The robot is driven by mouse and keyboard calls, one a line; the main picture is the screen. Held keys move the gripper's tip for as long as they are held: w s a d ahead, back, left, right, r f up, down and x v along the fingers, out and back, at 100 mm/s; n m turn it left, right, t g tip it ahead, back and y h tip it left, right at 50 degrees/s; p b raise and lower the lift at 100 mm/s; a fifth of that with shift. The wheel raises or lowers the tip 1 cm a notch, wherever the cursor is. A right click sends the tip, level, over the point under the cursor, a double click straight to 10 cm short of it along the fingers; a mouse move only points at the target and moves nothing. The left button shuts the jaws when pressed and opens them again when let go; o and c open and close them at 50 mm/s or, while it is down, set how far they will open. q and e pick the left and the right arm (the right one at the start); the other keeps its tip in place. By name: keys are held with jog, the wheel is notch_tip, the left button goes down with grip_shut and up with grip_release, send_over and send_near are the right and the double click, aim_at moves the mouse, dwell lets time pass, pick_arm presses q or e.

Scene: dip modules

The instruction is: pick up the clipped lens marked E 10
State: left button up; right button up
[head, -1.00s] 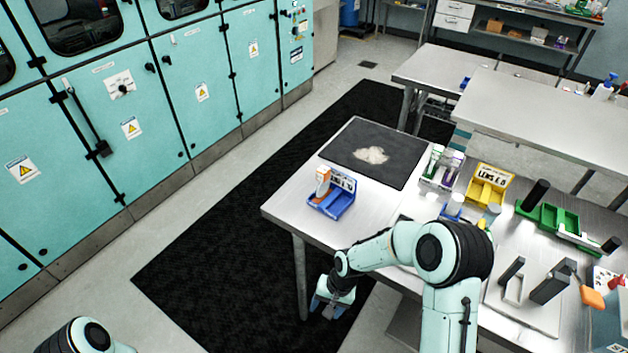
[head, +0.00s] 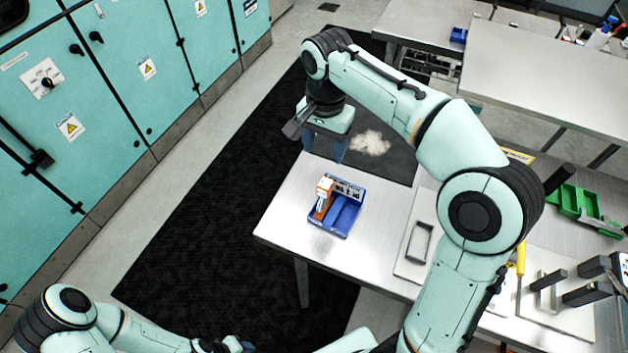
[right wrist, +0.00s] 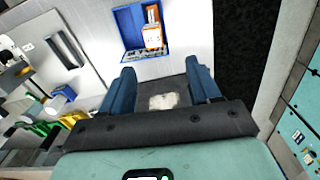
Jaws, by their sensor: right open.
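I cannot make out a lens marked E 10 in either view. My right gripper (head: 324,147) is open and empty. It hangs high near the left edge of the dark mat (head: 402,166), fingers downward. In the right wrist view its two blue fingers (right wrist: 160,78) stand well apart. A pale, fluffy-looking patch (head: 370,142) lies on the mat; in the right wrist view it shows between the fingers (right wrist: 162,101). My left gripper (head: 238,345) shows only as a small part at the bottom edge, so its jaws are unclear.
A blue bin (head: 345,217) holds an orange-and-white box (head: 324,196) near the table's left edge. Green bins (head: 577,203) stand at the right. A dark rectangular frame (head: 419,243) lies on a pale board. My right arm hides part of the table. Bare metal surrounds the blue bin.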

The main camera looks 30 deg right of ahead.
aim_at(326, 183)
jog(key=f, duration=0.2)
jog(key=s+f+b, duration=0.1)
jog(key=f, duration=0.4)
jog(key=shift+s+f, duration=0.1)
jog(key=shift+s, duration=0.05)
jog(key=shift+w+f, duration=0.2)
jog(key=shift+f, duration=0.3)
jog(key=f, duration=0.4)
jog(key=shift+s+f+b, duration=0.2)
jog(key=shift+s+b, duration=0.15)
jog(key=shift+b, duration=0.05)
jog(key=shift+w+f, duration=0.1)
jog(key=shift+f, duration=0.15)
pick_arm(q)
jog(key=s+f, duration=0.2)
jog(key=s, duration=0.1)
jog(key=shift+f, duration=0.35)
pick_arm(e)
grip_shut()
